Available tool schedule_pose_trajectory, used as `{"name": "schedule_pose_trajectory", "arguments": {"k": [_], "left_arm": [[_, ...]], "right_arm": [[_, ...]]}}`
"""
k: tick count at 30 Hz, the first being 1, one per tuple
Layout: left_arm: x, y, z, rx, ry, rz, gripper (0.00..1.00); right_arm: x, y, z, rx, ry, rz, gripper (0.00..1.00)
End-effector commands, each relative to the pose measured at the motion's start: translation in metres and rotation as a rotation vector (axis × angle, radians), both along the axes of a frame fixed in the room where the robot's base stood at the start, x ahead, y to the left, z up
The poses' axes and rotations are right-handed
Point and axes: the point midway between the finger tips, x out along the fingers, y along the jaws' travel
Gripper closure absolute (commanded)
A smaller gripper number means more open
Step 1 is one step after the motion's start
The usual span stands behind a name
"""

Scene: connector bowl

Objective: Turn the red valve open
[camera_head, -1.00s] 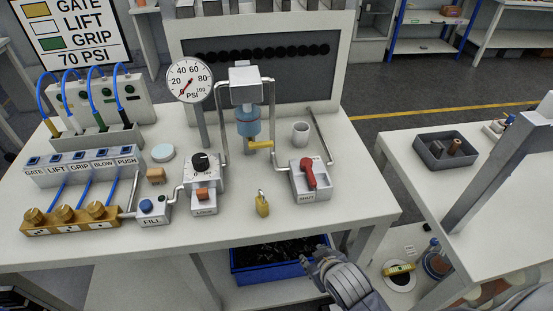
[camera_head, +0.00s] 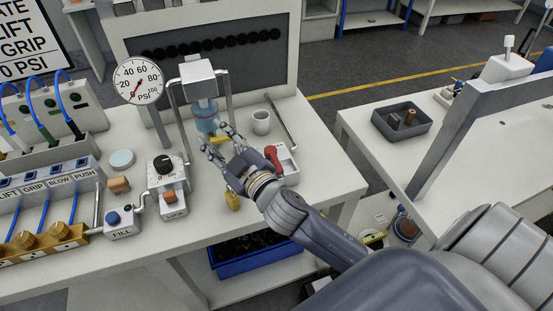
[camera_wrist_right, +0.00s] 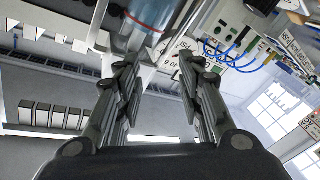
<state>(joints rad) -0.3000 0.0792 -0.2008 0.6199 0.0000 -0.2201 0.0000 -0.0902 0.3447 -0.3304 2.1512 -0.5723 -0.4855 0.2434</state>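The red valve handle (camera_head: 273,156) sits on its white box (camera_head: 288,168) at the right of the workbench. My right forearm and wrist cover the box's front left part. The handle stands upright over the box, but its exact angle is hard to tell. My right gripper (camera_head: 219,143) is open and empty, left of the red handle and in front of the blue filter bowl (camera_head: 207,121). In the right wrist view my gripper (camera_wrist_right: 156,75) has its fingers spread apart, with the clear blue bowl and its red ring (camera_wrist_right: 147,20) beyond them. My left gripper is not in view.
A pressure gauge (camera_head: 138,82) and a black-knob regulator (camera_head: 163,165) stand left of the gripper. A white cup (camera_head: 261,122) stands behind the valve. A brass padlock (camera_head: 232,201) is close below the gripper. A side table holds a grey tray (camera_head: 402,122).

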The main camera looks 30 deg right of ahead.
Motion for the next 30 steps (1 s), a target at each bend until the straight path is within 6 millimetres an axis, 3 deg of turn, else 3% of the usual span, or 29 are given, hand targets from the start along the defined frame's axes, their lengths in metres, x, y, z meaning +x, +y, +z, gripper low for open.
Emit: {"name": "schedule_pose_trajectory", "arguments": {"k": [1,3,6,8,12,17,20,23,26,30], "left_arm": [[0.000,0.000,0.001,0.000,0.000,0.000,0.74],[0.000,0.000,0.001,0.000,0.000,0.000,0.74],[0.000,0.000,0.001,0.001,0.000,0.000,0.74],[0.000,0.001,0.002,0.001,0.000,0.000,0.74],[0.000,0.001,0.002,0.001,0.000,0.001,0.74],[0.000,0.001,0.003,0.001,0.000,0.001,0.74],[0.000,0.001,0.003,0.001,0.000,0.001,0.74],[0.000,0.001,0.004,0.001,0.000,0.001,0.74],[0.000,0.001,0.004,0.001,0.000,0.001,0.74],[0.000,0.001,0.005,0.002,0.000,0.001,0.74]], "right_arm": [[0.008,0.016,0.029,-0.052,-0.111,0.070,0.65],[0.011,0.042,0.062,-0.126,-0.250,0.177,0.65],[0.004,0.081,0.095,-0.248,-0.423,0.346,0.65],[-0.003,0.104,0.106,-0.330,-0.508,0.454,0.65],[-0.025,0.147,0.106,-0.549,-0.646,0.721,0.65],[-0.045,0.165,0.068,-0.838,-0.681,1.030,0.65],[-0.049,0.154,0.033,-1.035,-0.626,1.212,0.65],[-0.046,0.122,-0.002,-1.230,-0.505,1.372,0.65],[-0.038,0.073,-0.031,-1.419,-0.319,1.503,0.65],[-0.027,-0.017,-0.048,-1.633,0.030,1.617,0.65]]}}
